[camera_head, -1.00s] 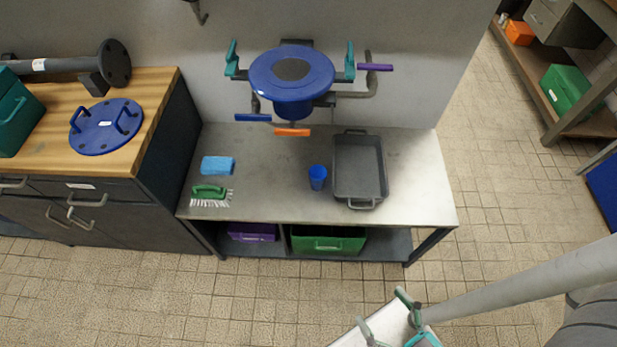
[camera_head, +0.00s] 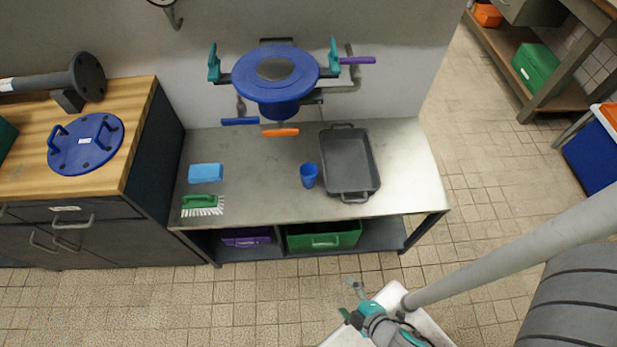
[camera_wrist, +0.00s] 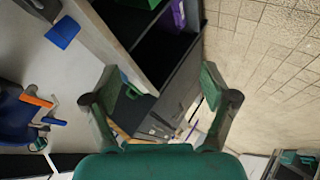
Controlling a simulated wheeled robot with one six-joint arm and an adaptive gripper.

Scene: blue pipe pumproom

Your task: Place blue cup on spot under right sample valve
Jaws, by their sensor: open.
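The blue cup (camera_head: 309,175) stands upright on the metal bench (camera_head: 255,165), just left of the grey tray. It also shows in the wrist view (camera_wrist: 63,32) at upper left. Above the bench, a blue-lidded vessel (camera_head: 276,72) on the wall carries a blue handle (camera_head: 240,121), an orange handle (camera_head: 281,132) and, on the right-hand pipe, a purple handle (camera_head: 357,60). I cannot make out a marked spot. My gripper (camera_head: 350,298) is open and empty, in front of the bench and apart from the cup. Its spread fingers show in the wrist view (camera_wrist: 160,95).
The grey tray (camera_head: 350,165) occupies the bench's right part. A blue sponge (camera_head: 206,173) and green brush (camera_head: 202,204) lie at left. Purple (camera_head: 247,237) and green (camera_head: 323,236) boxes are on the lower shelf. A wooden-topped cabinet (camera_head: 110,180) adjoins left.

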